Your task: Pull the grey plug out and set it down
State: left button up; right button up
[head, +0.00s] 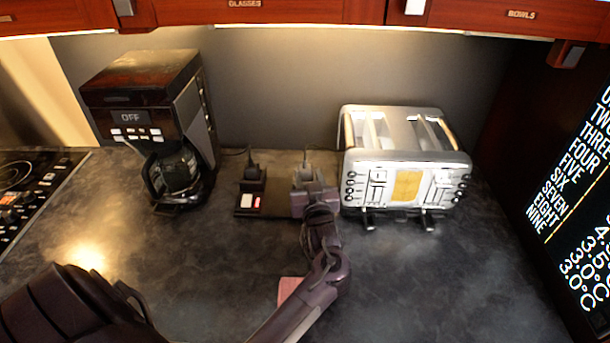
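The grey plug (306,176) stands at the right end of a dark socket strip (276,205) against the back wall, with its cord rising behind it. My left gripper (310,192) is at the plug, in front of and partly over it. Its fingers are small and overlap the plug, so I cannot tell whether they are closed on it. Whether the plug is still seated in the strip is hidden by the gripper. My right gripper is not in view.
A black plug (253,172) and a red-and-white switch (250,201) are on the strip's left part. A coffee maker (150,105) stands left, a toaster (405,175) close right. A pink pad (288,288) lies partly behind my arm. The front right counter (450,290) is clear.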

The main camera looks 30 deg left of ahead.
aim_at(305, 164)
pick_arm(q)
jog(key=p+x, duration=0.1)
jog(key=x, duration=0.3)
jog(key=shift+w+a, duration=0.3)
jog(key=shift+c, duration=0.4)
grip_shut()
